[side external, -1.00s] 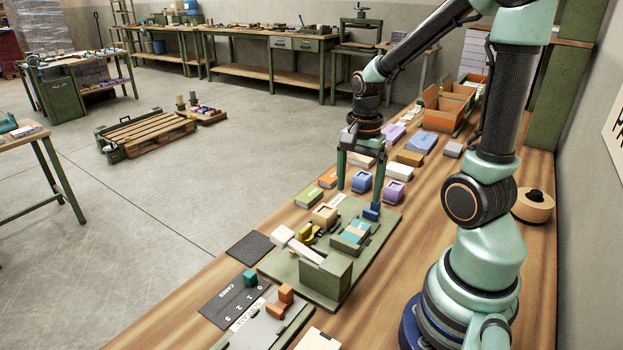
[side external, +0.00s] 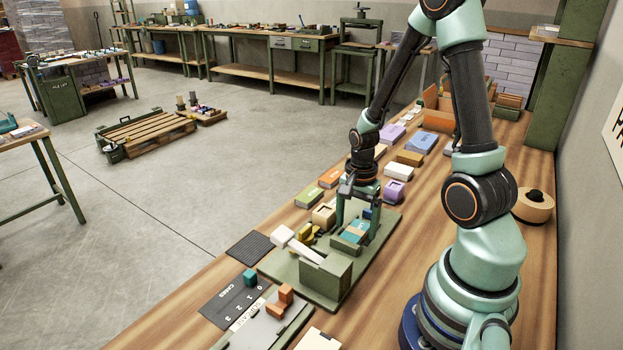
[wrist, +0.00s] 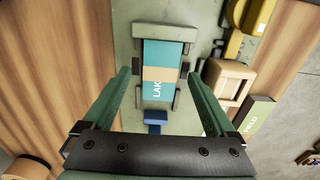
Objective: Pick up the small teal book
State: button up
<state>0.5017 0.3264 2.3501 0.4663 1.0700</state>
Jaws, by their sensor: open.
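The small teal book (side external: 357,230) lies in a green holder on the green board (side external: 306,290), with a tan band around it and white lettering. Whether the fingertips are level with the book I cannot tell.
A blue block (wrist: 156,122) stands close to the book. A yellow clamp (side external: 306,233) and a tan box (side external: 324,215) are beside the holder. Other books and boxes line the bench behind.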

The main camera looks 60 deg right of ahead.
jog(key=shift+f, duration=0.65)
jog(key=c, duration=1.4)
grip_shut()
jog(key=shift+r, duration=0.15)
